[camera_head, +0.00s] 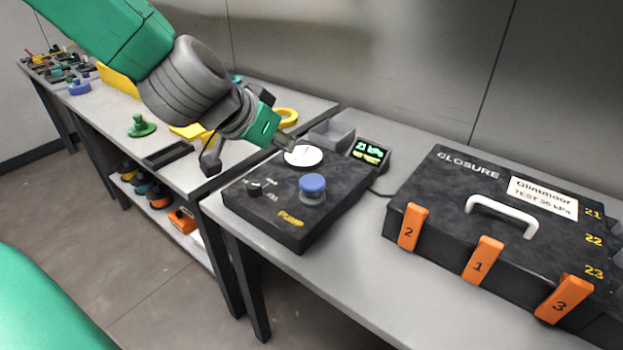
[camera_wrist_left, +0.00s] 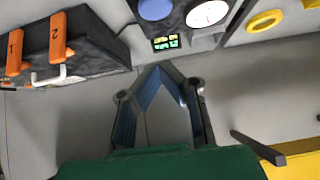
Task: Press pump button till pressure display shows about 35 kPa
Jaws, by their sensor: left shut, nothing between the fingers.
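The black pump box (camera_head: 270,220), marked PUMP, sits on the grey bench. Its round blue button (camera_head: 312,186) stands on top, with nothing touching it. A white dial gauge (camera_head: 303,156) is behind the button. The small pressure display (camera_head: 370,152) beside the box appears to read 21 kPa. My left gripper (camera_head: 292,145) is shut and empty, above the back of the box near the gauge, apart from the button. In the left wrist view its fingertips (camera_wrist_left: 154,68) meet, and the button (camera_wrist_left: 156,8) and display (camera_wrist_left: 165,43) lie beyond them. My right gripper is not in view.
A black closure case (camera_head: 440,228) with orange numbered latches and a label reading TEST 35 kPa stands to the right. A grey open bin (camera_head: 331,135) is behind the pump box. Another bench with tools is at left. Bare bench lies in front of the case.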

